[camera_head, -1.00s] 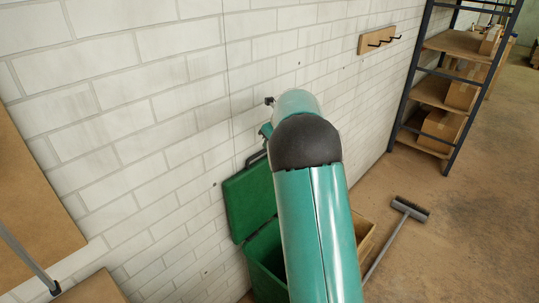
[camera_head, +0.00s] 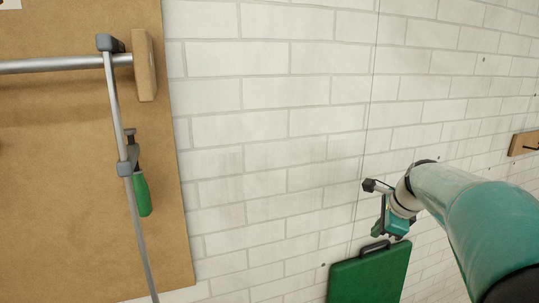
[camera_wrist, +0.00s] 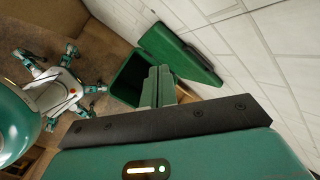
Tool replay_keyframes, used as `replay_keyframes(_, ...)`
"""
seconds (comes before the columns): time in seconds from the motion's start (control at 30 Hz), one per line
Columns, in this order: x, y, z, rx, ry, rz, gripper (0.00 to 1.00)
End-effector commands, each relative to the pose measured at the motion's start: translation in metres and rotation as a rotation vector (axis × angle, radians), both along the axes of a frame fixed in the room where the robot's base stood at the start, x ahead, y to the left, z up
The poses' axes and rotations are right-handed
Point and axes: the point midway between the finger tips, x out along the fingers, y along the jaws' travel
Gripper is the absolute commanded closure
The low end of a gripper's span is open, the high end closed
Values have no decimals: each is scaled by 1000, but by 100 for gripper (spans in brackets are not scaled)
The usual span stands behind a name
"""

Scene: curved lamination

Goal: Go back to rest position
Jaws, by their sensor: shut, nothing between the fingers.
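My gripper (camera_head: 388,226) is in the head view at the end of my teal arm, in front of the white brick wall and just above the green bin lid (camera_head: 368,276). In the wrist view my gripper's two green fingers (camera_wrist: 160,85) lie together, shut and empty. Beyond them is the open green bin (camera_wrist: 124,80), with its lid (camera_wrist: 182,52) tilted back against the wall. I cannot see into the bin clearly. My own white body and legs show at the left of the wrist view.
A clamp with a green handle (camera_head: 142,194) hangs from a metal rail (camera_head: 60,65) on a brown wall panel (camera_head: 70,200) at the left. A wooden hook board (camera_head: 522,144) is on the wall at the far right. The wall between is bare.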

Motion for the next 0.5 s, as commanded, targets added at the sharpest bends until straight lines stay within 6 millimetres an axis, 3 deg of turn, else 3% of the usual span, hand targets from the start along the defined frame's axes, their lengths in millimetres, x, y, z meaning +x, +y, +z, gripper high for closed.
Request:
replay_keyframes(0.03,-19,13,8,-47,-20,93,100)
replay_keyframes(0.23,-92,56,20,-271,-86,505,100)
replay_keyframes(0.5,-192,100,9,-606,-160,1066,100)
